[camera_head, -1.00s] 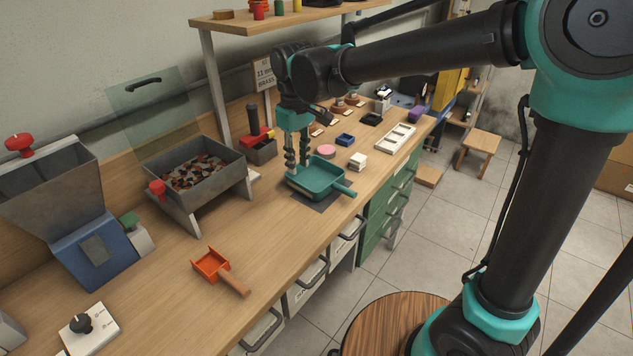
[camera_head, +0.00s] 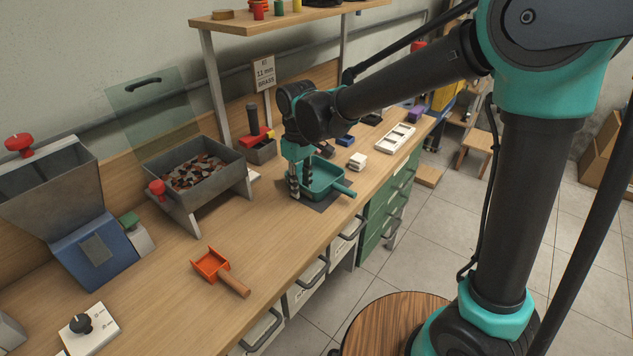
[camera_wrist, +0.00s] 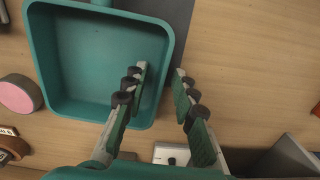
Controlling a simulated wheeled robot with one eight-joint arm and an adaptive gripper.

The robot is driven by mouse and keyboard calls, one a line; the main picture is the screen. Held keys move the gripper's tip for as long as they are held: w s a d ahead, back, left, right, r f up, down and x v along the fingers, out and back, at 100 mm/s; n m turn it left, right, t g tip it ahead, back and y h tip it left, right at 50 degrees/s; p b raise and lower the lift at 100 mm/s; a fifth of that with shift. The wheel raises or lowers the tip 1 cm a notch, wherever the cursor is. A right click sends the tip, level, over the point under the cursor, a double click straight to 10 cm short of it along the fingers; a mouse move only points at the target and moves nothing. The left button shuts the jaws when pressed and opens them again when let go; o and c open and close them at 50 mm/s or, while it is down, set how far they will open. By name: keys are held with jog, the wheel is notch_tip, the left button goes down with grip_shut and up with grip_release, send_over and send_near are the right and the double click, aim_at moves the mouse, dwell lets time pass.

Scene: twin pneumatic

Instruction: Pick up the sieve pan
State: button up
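The sieve pan appears to be the teal square pan (camera_head: 326,177) with a round teal handle, lying on a dark mat on the bench. It fills the upper left of the wrist view (camera_wrist: 90,55), and it looks empty. My gripper (camera_head: 300,193) is down at the pan's left side in the head view. In the wrist view its fingers (camera_wrist: 160,72) are apart, with one over the pan's inside and the other outside the near side wall. The wall lies between them, with a visible gap. Whether either finger touches the wall cannot be told.
An orange scoop (camera_head: 212,265) with a wooden handle lies nearer on the bench.

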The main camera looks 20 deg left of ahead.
grip_shut()
jog(key=shift+r, duration=0.1)
dwell(0.3)
